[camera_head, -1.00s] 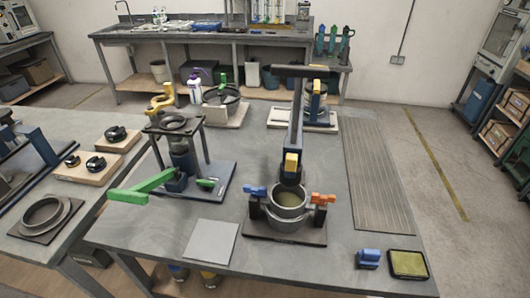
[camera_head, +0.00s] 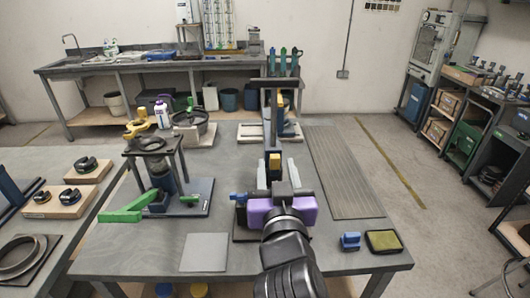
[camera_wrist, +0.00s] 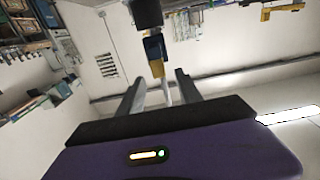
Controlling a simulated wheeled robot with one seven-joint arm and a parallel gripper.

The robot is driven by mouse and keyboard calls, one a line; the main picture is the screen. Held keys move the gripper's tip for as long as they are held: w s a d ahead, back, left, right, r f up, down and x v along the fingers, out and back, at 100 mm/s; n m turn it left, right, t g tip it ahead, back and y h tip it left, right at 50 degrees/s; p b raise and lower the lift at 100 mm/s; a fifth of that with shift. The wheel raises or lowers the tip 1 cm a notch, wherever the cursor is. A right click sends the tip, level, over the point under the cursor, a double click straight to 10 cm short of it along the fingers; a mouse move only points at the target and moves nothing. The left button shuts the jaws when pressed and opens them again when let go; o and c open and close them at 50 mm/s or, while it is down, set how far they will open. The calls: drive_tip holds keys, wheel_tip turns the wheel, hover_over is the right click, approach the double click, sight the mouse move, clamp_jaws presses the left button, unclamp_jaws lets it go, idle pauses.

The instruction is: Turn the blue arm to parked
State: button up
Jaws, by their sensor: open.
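A blue upright arm (camera_head: 273,125) with a black crossbar on top and a yellow block (camera_head: 275,161) low on it stands on the middle table. The small blue lever (camera_head: 237,197) pokes out to the left of my gripper; it is also blue. My gripper (camera_head: 278,170), with a purple body, is in front of the upright arm, its fingers open and pointing up either side of the yellow block in the picture. In the wrist view the yellow block (camera_wrist: 157,68) shows between and beyond the fingertips; contact cannot be told. My gripper hides the round cup and its orange lever.
A stand with a green handle (camera_head: 125,214) is at left. A flat grey plate (camera_head: 204,252) lies in front. A small blue piece (camera_head: 350,241) and a dark tray with a yellowish inside (camera_head: 382,241) are at right. A ribbed mat (camera_head: 340,180) lies behind them.

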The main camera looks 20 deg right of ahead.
sight(275, 155)
drive_tip(key=p+x, duration=0.1)
drive_tip(key=x, duration=0.6)
drive_tip(key=shift+w+p, duration=0.2)
drive_tip(key=shift+p, duration=0.1)
drive_tip(key=shift+c, duration=0.4)
clamp_jaws()
drive_tip(key=shift+f, duration=0.1)
idle(0.6)
